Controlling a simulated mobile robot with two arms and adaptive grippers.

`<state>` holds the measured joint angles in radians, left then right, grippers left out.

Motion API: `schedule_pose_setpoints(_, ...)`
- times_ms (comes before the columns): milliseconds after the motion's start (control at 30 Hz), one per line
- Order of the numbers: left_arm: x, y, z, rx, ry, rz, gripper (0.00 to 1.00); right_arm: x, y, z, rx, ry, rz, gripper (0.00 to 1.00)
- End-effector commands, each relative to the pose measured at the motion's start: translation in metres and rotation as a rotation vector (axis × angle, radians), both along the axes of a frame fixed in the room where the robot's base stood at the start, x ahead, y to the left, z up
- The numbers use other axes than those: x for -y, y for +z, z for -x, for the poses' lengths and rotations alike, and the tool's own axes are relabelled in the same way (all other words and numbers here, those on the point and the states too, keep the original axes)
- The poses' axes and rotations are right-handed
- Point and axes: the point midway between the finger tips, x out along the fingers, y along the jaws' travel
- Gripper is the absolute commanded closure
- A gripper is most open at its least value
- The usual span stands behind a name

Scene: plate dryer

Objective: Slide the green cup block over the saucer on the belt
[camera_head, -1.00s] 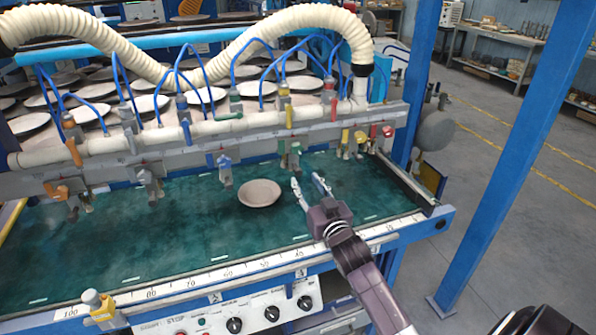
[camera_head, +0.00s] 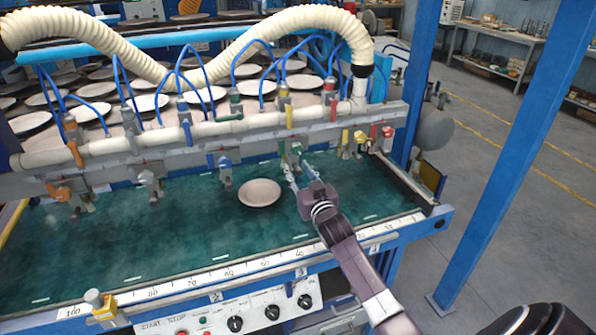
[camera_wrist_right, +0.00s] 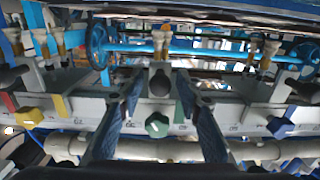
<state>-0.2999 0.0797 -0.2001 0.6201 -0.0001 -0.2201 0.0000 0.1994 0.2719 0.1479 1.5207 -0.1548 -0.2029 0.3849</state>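The green cup block (camera_head: 296,148) hangs on the grey rail above the belt, right of and behind the saucer. Its round green knob also shows in the right wrist view (camera_wrist_right: 157,124). The saucer (camera_head: 260,192) is a pale round dish lying flat on the green belt (camera_head: 130,240). My right gripper (camera_head: 297,163) is at the green block, with its fingers apart. In the right wrist view the fingers (camera_wrist_right: 158,88) stand on either side of the green knob, with gaps. Fingertip contact with the block cannot be told. My left gripper is not in view.
A blue cup block (camera_head: 225,165) hangs left of the green one; yellow (camera_head: 360,138) and red (camera_head: 387,132) blocks hang to its right. Blue hoses loop above the rail. A numbered scale (camera_head: 240,268) runs along the front edge. The rail between blue and green is clear.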

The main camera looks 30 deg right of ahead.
Motion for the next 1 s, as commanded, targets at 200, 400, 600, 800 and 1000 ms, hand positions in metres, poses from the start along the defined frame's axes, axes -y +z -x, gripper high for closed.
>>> schedule_pose_setpoints(200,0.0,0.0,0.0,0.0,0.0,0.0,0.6,0.0,0.0,0.0,0.0,0.0,0.0,0.94)
schedule_pose_setpoints(400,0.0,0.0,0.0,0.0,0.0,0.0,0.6,0.0,0.0,0.0,0.0,0.0,0.0,1.0)
schedule_pose_setpoints(600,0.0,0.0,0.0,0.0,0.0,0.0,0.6,-0.002,-0.001,0.0,-0.001,0.0,-0.001,1.0)
schedule_pose_setpoints(800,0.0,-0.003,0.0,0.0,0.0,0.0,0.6,-0.034,-0.003,-0.008,0.001,0.004,-0.008,1.0)
schedule_pose_setpoints(1000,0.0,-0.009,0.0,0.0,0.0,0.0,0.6,-0.075,-0.004,-0.017,-0.001,0.003,-0.008,1.0)
